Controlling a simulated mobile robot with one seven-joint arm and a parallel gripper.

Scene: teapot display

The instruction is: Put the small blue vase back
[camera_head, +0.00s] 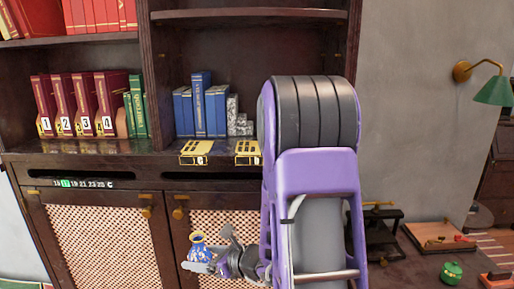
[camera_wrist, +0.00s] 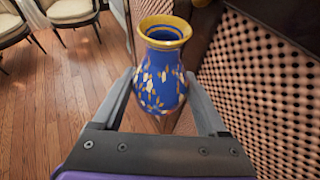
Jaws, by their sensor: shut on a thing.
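The small blue vase (camera_wrist: 160,75) has a yellow rim and a patterned body. In the wrist view it stands between the two fingers of my gripper (camera_wrist: 162,100), its open mouth facing up. My gripper is shut on it. In the head view the vase (camera_head: 197,249) shows small at the lower middle, held in my gripper (camera_head: 204,266) in front of the lattice cabinet doors, below the shelf ledge. My purple arm hides part of the cabinet's right side.
A dark cabinet (camera_head: 150,172) holds red numbered books (camera_head: 75,108) and blue books (camera_head: 203,108). Two yellow pieces (camera_head: 196,152) lie on its ledge. A green pot (camera_head: 451,272) is at the lower right. Chairs (camera_wrist: 68,15) stand on the wooden floor, with lattice (camera_wrist: 270,85) close on the right.

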